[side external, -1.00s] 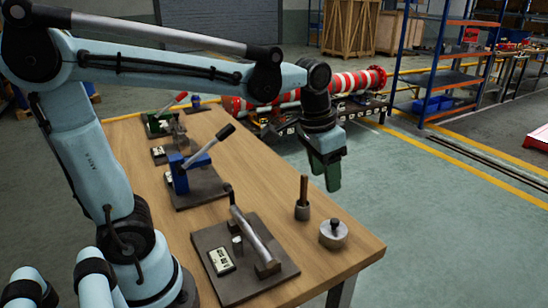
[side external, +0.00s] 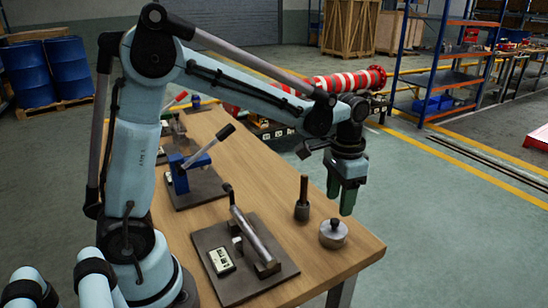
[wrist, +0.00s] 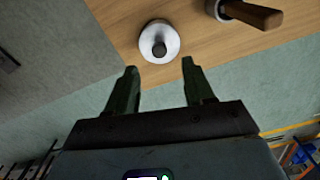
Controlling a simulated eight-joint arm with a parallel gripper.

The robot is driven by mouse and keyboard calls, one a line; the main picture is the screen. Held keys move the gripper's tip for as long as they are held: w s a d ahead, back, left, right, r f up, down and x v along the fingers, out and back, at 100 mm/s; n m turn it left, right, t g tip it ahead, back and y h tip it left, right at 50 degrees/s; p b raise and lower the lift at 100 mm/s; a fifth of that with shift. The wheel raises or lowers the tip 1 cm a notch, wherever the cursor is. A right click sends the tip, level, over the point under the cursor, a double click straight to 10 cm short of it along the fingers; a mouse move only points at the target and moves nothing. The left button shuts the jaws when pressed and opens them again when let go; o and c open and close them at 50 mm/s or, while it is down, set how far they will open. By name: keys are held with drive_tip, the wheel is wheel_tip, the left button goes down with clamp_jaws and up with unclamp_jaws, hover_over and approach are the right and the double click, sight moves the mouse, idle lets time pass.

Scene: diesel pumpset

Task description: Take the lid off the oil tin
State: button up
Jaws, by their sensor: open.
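A low round metal tin, which looks like the oil tin (side external: 333,240), stands near the table's right end. Its lid (side external: 333,228) is on, with a dark knob in the centre. In the wrist view the lid (wrist: 147,50) and knob (wrist: 159,48) show just beyond the fingertips. My gripper (side external: 340,201) is open and empty, pointing down above the tin and apart from it. In the wrist view its two green fingers (wrist: 160,66) are spread, with the tin roughly in line with the gap between them.
A tool with an upright wooden handle (side external: 303,190) stands close to the tin, to its left in the side view. A dark plate with a metal bar and lever (side external: 255,240) lies further left. Blue lever device (side external: 195,165) behind. The table's edge (side external: 372,258) is close by the tin.

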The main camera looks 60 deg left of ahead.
sight(335, 220)
drive_tip(key=shift+s+f, duration=0.15)
drive_tip(key=shift+f, duration=2.7)
clamp_jaws()
